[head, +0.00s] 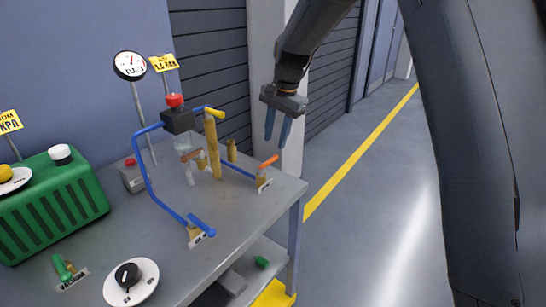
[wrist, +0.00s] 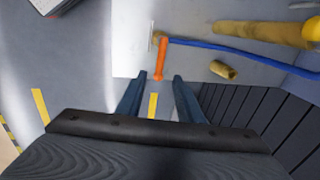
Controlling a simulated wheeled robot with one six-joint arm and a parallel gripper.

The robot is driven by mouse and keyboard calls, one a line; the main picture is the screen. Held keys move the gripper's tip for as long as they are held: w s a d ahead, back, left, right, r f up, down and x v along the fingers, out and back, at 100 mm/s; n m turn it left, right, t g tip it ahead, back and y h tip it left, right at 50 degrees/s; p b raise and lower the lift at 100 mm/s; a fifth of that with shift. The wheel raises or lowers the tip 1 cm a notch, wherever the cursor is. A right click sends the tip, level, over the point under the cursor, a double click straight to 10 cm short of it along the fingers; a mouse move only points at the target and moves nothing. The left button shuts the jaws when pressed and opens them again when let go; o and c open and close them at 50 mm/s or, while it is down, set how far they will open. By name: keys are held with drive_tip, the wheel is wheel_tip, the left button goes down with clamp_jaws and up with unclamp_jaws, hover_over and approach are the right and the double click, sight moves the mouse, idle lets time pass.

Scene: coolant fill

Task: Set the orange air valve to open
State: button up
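The orange air valve handle (head: 268,162) sits on a small brass body at the table's right edge, at the end of a blue pipe (head: 238,171). In the wrist view the orange handle (wrist: 160,60) points towards my gripper and lies crosswise to the blue pipe (wrist: 215,46). My gripper (head: 276,143) is open and empty, above the handle in the head view. In the wrist view the handle's free end shows between the two fingertips of my gripper (wrist: 157,79). I cannot tell the height gap, and I see no contact.
A blue-handled valve (head: 201,224), a yellow-handled valve (head: 214,112) above a brass cylinder (head: 213,150), and a round gauge (head: 130,65) stand on the grey table (head: 240,215). A green box (head: 55,205) is at left. A pillar stands behind; the floor at right is clear.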

sight(272, 159)
drive_tip(key=f, duration=0.2)
drive_tip(key=f+p, duration=0.1)
drive_tip(key=f, duration=0.2)
drive_tip(key=w+a+f, duration=0.1)
drive_tip(key=f, duration=0.1)
drive_tip(key=shift+f+p, duration=0.15)
drive_tip(key=shift+p, duration=0.15)
drive_tip(key=shift+s, duration=0.1)
clamp_jaws()
